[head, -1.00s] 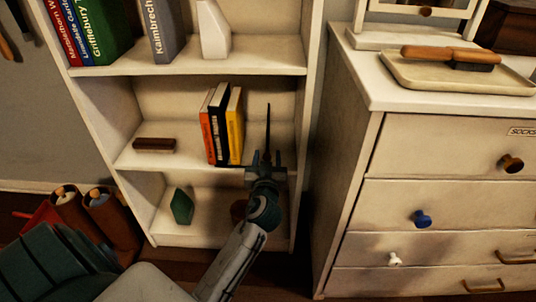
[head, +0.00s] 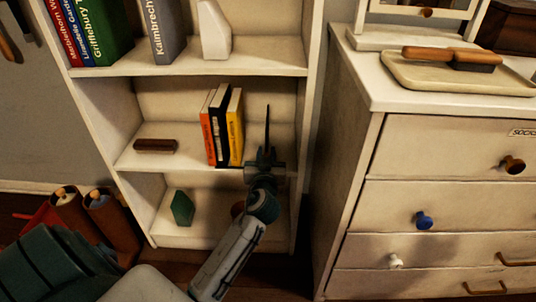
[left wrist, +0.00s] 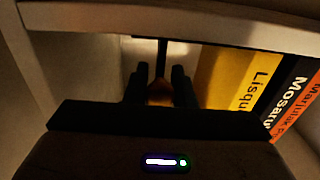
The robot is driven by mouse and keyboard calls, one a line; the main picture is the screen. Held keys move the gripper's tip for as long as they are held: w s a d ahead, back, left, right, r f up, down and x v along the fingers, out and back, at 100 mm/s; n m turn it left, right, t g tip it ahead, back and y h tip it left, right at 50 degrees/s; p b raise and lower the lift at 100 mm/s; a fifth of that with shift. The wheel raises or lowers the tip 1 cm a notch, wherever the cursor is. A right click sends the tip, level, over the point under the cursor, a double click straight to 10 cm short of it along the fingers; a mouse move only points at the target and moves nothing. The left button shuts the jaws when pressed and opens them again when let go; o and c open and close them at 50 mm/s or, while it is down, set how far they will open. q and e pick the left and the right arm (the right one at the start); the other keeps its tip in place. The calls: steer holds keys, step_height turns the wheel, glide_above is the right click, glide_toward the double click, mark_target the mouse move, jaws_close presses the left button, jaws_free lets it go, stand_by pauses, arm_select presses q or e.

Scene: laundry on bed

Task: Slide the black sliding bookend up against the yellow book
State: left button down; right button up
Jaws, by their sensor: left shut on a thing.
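The black sliding bookend (head: 267,125) stands upright on the middle shelf as a thin dark plate, to the right of the yellow book (head: 235,128) with a gap between them. The yellow book is the rightmost of a row with a black book (head: 220,128) and an orange one (head: 207,128). My left gripper (head: 265,156) is at the shelf's front edge, shut on the lower part of the bookend. In the left wrist view, the bookend (left wrist: 161,58) is between the fingers, and the yellow book (left wrist: 224,75) is to the right, apart from it. My right gripper is not in view.
A brown object (head: 155,145) lies on the same shelf at the left. The bookcase's right side panel (head: 302,130) is close to the right of my gripper. A green object (head: 182,207) is on the shelf below. A dresser (head: 365,180) stands at the right.

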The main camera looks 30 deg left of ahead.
arm_select(q)
steer(key=shift+s+a, duration=0.45)
steer(key=shift+a, duration=0.3)
steer(key=shift+s+a, duration=0.45)
steer(key=shift+a, duration=0.3)
steer(key=c, duration=1.2)
jaws_free()
steer(key=v, duration=1.1)
steer(key=shift+p, duration=0.35)
steer(key=shift+f, duration=0.1)
steer(key=shift+c, duration=0.2)
